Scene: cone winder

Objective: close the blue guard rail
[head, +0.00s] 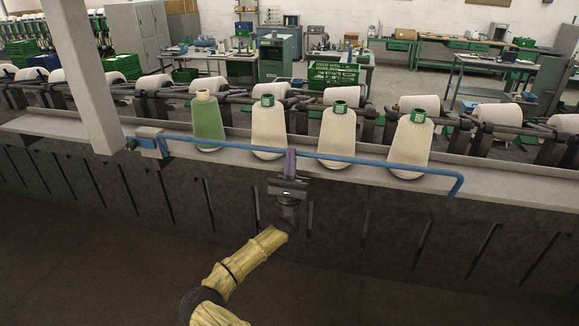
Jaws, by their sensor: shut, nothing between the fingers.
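The blue guard rail (395,165) is a thin bar with a bent-down right end. It runs from a blue bracket (152,142) at the left, beside a pale post, across the front of the cones. My gripper (290,153) is at the middle of the rail, its purple fingers upright and shut with nothing between them. The fingers overlap the rail in the picture; I cannot tell whether they touch it.
A green cone (208,124) and several cream cones, including the rightmost (411,146), stand behind the rail on the ledge (505,183). Winding drums (493,117) line the machine behind. The pale post (82,75) rises at left. The floor in front is clear.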

